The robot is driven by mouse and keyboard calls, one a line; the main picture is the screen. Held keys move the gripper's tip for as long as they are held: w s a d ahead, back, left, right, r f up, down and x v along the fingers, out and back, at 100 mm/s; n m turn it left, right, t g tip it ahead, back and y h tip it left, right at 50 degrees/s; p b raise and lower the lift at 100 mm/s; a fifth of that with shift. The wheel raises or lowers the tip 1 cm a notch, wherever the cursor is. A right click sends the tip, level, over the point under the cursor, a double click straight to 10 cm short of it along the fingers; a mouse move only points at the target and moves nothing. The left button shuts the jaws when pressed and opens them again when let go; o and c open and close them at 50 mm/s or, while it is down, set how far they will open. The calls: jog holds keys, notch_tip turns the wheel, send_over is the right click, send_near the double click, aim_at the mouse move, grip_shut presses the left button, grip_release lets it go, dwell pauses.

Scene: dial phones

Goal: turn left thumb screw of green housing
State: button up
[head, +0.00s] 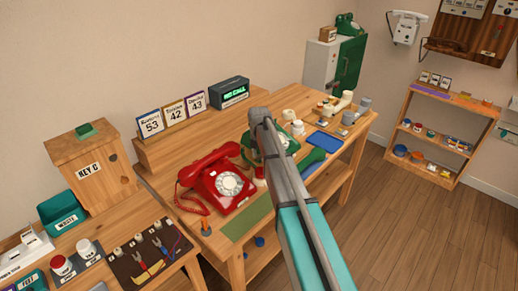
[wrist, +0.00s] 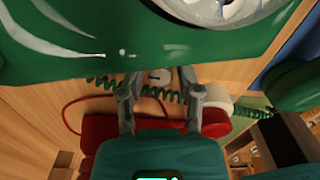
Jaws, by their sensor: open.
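The green phone housing (head: 254,147) stands on the bench right of the red phone, partly hidden behind my arm. In the wrist view the green housing (wrist: 120,40) fills the top, with part of its pale dial (wrist: 215,10) showing. A small round pale piece with a dark mark, perhaps a thumb screw (wrist: 160,77), shows just below the housing's edge. My gripper (wrist: 161,92) is open, with one finger on each side of this piece. I cannot tell whether they touch it. In the head view my arm hides the gripper.
A red phone (head: 226,183) sits close left of the green one. A coiled green cord (wrist: 175,94) passes behind my fingers. A red object (wrist: 100,128) lies beneath them.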

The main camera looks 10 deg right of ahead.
aim_at(259, 156)
jog(key=shift+m, duration=0.5)
jog(key=m, duration=0.3)
jog(key=shift+m, duration=0.4)
jog(key=m, duration=0.4)
notch_tip(259, 156, up, 14)
jog(key=p, duration=1.4)
jog(key=shift+f, duration=0.1)
jog(key=shift+s, duration=0.1)
jog(key=s+m, duration=1.8)
jog(key=s, duration=1.1)
